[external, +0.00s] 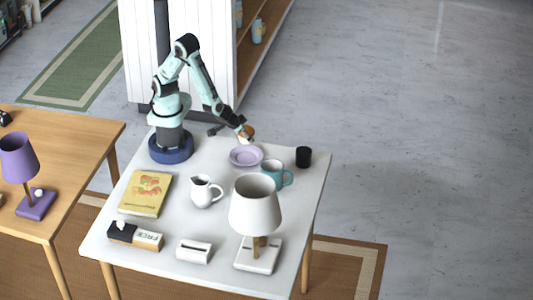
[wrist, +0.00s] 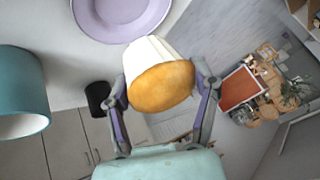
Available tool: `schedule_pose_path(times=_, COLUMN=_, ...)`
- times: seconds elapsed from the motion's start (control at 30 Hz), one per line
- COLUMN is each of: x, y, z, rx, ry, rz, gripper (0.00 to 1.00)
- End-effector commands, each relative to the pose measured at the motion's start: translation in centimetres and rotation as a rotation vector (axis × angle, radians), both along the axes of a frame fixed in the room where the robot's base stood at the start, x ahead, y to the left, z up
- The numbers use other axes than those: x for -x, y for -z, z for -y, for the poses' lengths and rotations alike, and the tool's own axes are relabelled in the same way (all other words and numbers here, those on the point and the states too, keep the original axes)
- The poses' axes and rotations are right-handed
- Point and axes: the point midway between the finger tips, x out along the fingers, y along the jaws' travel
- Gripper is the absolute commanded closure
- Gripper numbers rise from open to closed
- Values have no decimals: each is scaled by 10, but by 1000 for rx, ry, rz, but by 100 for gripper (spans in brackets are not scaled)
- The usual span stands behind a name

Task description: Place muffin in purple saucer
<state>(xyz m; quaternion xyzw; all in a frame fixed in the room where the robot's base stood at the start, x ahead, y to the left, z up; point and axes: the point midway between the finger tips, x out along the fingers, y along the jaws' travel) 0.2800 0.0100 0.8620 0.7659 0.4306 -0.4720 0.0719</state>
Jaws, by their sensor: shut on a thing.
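The muffin (wrist: 161,88), with an orange-brown top and a white wrapper, is held between the two fingers of my gripper (wrist: 162,98) in the wrist view. My gripper (external: 245,136) also shows in the external view, shut on the muffin (external: 249,130) above the table's far edge. The purple saucer (external: 246,156) lies flat on the white table, just below and in front of my gripper. It also shows at the top of the wrist view (wrist: 122,27), apart from the muffin. No object shows on the saucer.
A teal mug (external: 273,170) stands right of the saucer, close to it. A black cup (external: 303,157) stands further right. A white pitcher (external: 204,191), a white lamp (external: 255,206) and a yellow book (external: 146,193) stand or lie nearer the camera. Bare table lies left of the saucer.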

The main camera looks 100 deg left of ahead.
Motion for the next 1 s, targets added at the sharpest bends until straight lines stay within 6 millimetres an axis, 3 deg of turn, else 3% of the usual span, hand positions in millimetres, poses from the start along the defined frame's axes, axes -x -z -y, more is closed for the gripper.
schedule_pose_path(times=0.13, x=1, y=20, z=-10, rx=-4, ry=-32, rz=-6, gripper=76)
schedule_pose_path(times=0.53, x=1, y=76, z=-10, rx=-2, ry=-29, rz=-4, gripper=76)
schedule_pose_path(times=0.97, x=0, y=84, z=-9, rx=1, ry=-28, rz=0, gripper=76)
schedule_pose_path(times=1.0, x=0, y=83, z=-9, rx=2, ry=-28, rz=1, gripper=29)
